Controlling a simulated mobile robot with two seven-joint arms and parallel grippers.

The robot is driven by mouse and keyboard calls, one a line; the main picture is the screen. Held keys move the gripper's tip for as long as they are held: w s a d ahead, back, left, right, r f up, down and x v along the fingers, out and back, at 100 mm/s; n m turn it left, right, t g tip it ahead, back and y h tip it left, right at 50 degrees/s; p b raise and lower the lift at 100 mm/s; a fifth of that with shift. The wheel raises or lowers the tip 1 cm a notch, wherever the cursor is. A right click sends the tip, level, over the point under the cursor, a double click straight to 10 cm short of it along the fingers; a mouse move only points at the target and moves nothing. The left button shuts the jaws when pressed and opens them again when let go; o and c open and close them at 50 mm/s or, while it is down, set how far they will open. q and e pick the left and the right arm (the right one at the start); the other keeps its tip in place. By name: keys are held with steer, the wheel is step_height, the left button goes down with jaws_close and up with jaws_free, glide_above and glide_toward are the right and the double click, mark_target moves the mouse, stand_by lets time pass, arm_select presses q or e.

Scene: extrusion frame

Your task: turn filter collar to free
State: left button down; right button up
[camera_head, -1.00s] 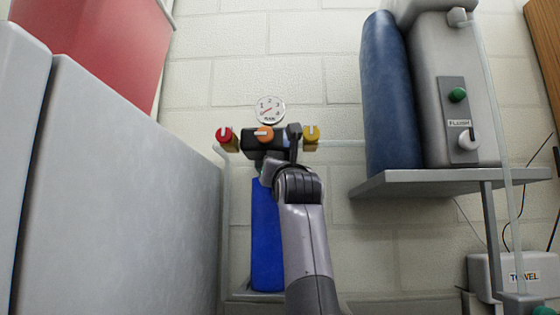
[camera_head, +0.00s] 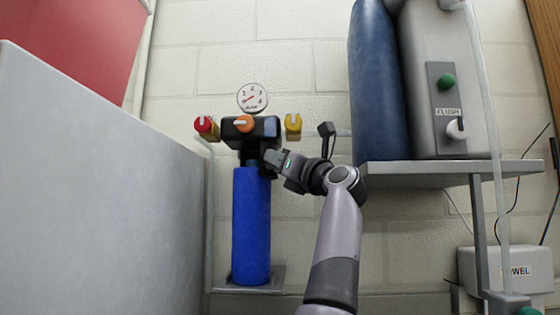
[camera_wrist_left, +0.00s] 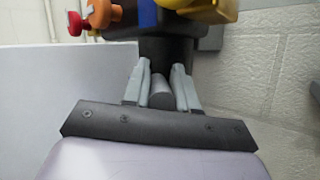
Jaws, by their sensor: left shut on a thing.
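The filter assembly hangs in the middle-left of the head view. Its dark collar (camera_head: 249,159) sits between the black filter head (camera_head: 266,127) and the blue filter body (camera_head: 251,225). My left gripper (camera_head: 273,158) reaches the collar from the right. In the left wrist view the gripper (camera_wrist_left: 161,85) has its two pale fingers on either side of a short grey stub, a part of the dark collar (camera_wrist_left: 166,48), and is shut on it. The fingers partly hide the stub. My right gripper is not in view.
An orange knob (camera_head: 244,123), a red knob (camera_head: 206,127) and a yellow knob (camera_head: 293,125) sit around the head, below a round gauge (camera_head: 252,98). A large grey cabinet (camera_head: 90,190) stands left. A shelf (camera_head: 440,174) with a blue cylinder (camera_head: 380,85) juts out right.

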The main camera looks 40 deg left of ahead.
arm_select(q)
steer(key=shift+w, duration=0.1)
stand_by(0.3)
steer(key=c, duration=1)
jaws_free()
steer(key=shift+o, duration=0.2)
steer(key=b+v, duration=0.2)
steer(key=v, duration=0.5)
steer(key=shift+d, duration=0.15)
